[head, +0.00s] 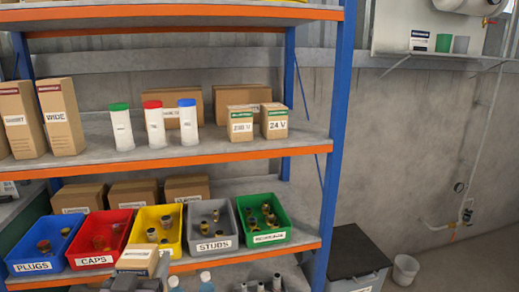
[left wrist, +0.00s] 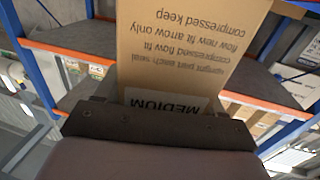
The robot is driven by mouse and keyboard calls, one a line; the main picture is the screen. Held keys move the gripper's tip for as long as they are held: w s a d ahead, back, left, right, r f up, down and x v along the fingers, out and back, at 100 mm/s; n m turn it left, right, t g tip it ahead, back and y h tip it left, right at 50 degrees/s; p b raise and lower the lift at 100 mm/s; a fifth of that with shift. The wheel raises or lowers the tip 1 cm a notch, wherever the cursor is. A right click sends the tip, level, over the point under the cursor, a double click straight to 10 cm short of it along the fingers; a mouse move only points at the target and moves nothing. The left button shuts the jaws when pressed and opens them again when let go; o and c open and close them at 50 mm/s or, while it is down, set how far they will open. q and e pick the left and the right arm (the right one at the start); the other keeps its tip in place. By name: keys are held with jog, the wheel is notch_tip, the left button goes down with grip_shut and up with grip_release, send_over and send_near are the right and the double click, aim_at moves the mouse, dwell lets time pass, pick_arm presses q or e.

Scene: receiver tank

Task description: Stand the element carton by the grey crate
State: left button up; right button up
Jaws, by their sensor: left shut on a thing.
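A tan carton (head: 138,260) with a white label shows at the bottom of the head view, in front of the yellow bin. My left gripper (head: 135,284) is shut on it, only partly in frame. In the left wrist view the carton (left wrist: 185,45) fills the middle, its label reading MEDIUM upside down, against the dark gripper (left wrist: 150,122). A grey bin labelled STUDS (head: 213,246) stands on the lower shelf between the yellow and green bins. A dark grey lidded box (head: 355,250) stands right of the rack. My right gripper is not in view.
Blue (head: 38,266), red (head: 95,261), yellow (head: 150,218) and green (head: 268,239) bins fill the lower shelf's front. Two tall cartons (head: 62,115), one labelled WIDE, stand left on the middle shelf. A blue post (head: 338,140) bounds the rack's right side.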

pick_arm(q)
jog(key=s+d+f+h, duration=0.1)
jog(key=s+f, duration=0.2)
jog(key=s, duration=0.6)
jog(key=shift+s+m, duration=0.2)
jog(key=shift+m, duration=0.1)
